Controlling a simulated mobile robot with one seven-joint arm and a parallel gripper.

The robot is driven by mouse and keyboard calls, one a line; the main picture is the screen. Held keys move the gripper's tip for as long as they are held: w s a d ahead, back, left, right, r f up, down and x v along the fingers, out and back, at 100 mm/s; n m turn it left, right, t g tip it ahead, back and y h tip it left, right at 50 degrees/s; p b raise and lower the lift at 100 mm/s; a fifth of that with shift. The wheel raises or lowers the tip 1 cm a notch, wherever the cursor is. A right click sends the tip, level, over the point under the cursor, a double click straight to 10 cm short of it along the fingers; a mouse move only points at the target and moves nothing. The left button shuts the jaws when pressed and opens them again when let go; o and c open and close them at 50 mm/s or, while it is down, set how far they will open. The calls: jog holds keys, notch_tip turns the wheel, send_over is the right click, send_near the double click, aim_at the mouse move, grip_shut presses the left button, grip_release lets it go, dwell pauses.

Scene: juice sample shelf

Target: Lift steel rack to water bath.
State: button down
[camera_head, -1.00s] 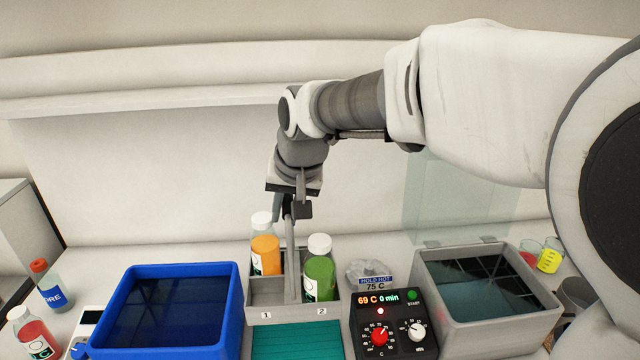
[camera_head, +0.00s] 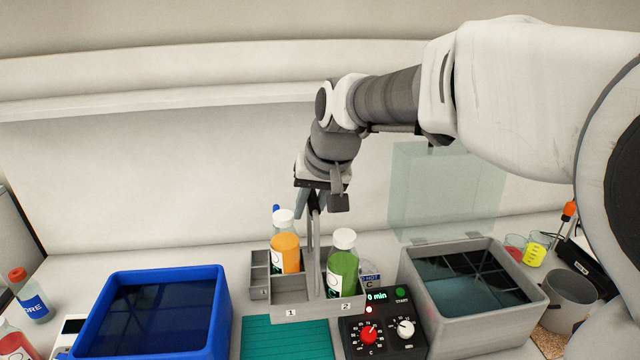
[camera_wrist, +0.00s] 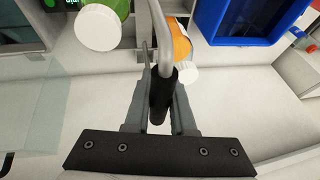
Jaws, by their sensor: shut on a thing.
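The steel rack (camera_head: 318,309) is a grey two-place carrier with a tall handle and marks 1 and 2 on its front. It holds an orange-juice bottle (camera_head: 286,258) and a green-juice bottle (camera_head: 343,272), both white-capped and nearly upright. My gripper (camera_head: 314,204) is shut on the handle's top, above the rack. In the wrist view the jaws close around the dark handle grip (camera_wrist: 162,90). The rack appears raised, covering part of the control box. The grey water bath (camera_head: 441,325) stands to its right, filled with dark water. Its clear lid (camera_head: 445,190) stands upright behind.
A control box (camera_head: 385,335) with red and white knobs sits between rack and bath. A blue basin (camera_head: 219,325) of dark liquid is at left. A grey divided holder (camera_head: 259,270) stands behind the rack. A teal mat (camera_head: 285,340) lies in front. Beakers (camera_head: 537,247) stand beyond the bath.

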jog(key=shift+w+d+r, duration=0.1)
jog(key=shift+w+d, duration=0.2)
jog(key=shift+d, duration=0.7)
jog(key=shift+w+d+r, duration=0.1)
jog(key=shift+w+d, duration=0.15)
jog(key=shift+d, duration=0.9)
jog(key=w+d+b, duration=0.1)
jog(key=w+d, duration=0.1)
jog(key=d, duration=0.8)
jog(key=shift+w+d, duration=0.15)
jog(key=shift+w, duration=0.25)
jog(key=w+d, duration=0.2)
jog(key=d, duration=0.8)
jog(key=shift+w+d, duration=0.25)
jog(key=shift+w, duration=0.15)
jog(key=shift+d+p, duration=0.15)
jog(key=shift+p, duration=0.2)
